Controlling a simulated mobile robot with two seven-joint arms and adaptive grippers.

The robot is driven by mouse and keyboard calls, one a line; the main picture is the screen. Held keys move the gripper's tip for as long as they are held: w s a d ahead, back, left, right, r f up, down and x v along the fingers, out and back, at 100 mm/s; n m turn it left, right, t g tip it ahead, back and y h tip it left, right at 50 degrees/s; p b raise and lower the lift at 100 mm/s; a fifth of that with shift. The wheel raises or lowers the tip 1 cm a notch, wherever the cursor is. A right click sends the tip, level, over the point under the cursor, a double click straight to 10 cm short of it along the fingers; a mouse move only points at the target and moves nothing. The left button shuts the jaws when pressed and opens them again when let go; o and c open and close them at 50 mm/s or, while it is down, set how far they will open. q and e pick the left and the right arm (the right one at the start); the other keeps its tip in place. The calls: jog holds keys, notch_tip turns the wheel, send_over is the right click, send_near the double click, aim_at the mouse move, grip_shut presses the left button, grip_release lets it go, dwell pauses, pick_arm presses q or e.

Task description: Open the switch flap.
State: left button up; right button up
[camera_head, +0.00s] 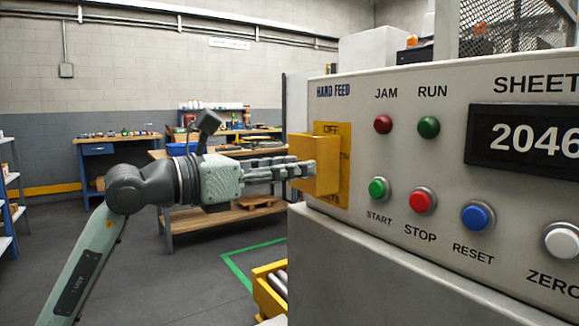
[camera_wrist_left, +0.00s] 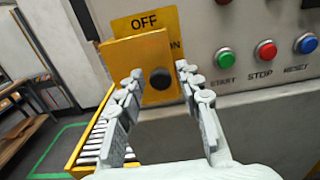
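The switch flap (camera_head: 327,165) is a yellow box-like cover on a yellow plate (camera_head: 331,129) marked OFF, at the left end of the grey control panel. It appears closed, and a switch beneath it is hidden. In the left wrist view the flap (camera_wrist_left: 130,52) has a round black knob (camera_wrist_left: 160,78) low on its face. My left gripper (camera_head: 300,166) is at the flap. In the wrist view its fingers (camera_wrist_left: 160,72) are spread, one on each side of the knob. I cannot tell whether they touch the flap. My right gripper is not in view.
Right of the flap are the green START button (camera_head: 378,189), red STOP button (camera_head: 422,201), blue RESET button (camera_head: 477,217) and a counter display (camera_head: 525,138). A yellow roller conveyor (camera_head: 270,291) is below. Workbenches stand behind; floor to the left is open.

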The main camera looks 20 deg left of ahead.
pick_arm(q)
grip_shut()
jog(key=shift+a, duration=0.1)
